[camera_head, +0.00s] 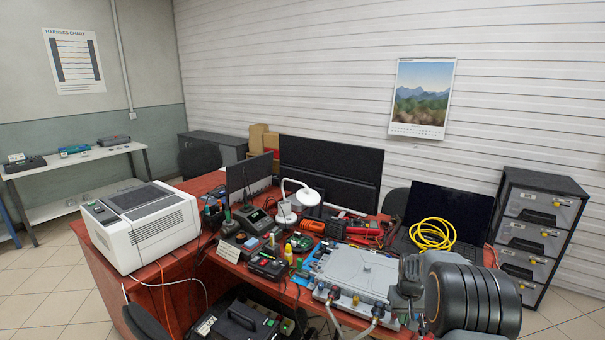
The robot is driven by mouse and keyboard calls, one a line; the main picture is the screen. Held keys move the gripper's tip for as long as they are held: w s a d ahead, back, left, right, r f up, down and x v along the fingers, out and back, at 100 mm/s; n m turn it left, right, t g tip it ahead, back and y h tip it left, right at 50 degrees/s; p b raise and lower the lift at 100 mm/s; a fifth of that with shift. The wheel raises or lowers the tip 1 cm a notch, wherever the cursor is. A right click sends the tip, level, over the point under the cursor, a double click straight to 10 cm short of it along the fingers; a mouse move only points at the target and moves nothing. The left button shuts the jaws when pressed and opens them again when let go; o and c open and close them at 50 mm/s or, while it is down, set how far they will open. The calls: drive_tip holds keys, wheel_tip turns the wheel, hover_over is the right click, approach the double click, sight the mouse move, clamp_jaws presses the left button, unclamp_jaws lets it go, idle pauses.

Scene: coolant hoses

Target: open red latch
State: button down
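A grey flat-topped unit (358,270) lies on the red desk, right of the middle. Hose fittings show along its front edge, one at the left (334,293) and one nearer my arm (378,311), with pale hoses hanging down from them. Small coloured parts sit around these fittings, but they are too small for me to make out a red latch or whether it is open. My arm's dark links cover the unit's right end and the desk there. I cannot make out my gripper's fingers in this view.
The red desk (172,268) is crowded. A white printer (142,228) stands at its left. Dark monitors (330,170), a white lamp (303,194), small tools and a laptop with a coiled yellow cable (432,233) stand behind the unit. A drawer cabinet (540,232) stands at right.

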drive_tip(key=shift+a+r+p, duration=0.1)
drive_tip(key=shift+r+p, duration=1.45)
drive_tip(key=shift+r, duration=0.95)
drive_tip(key=shift+r, duration=0.1)
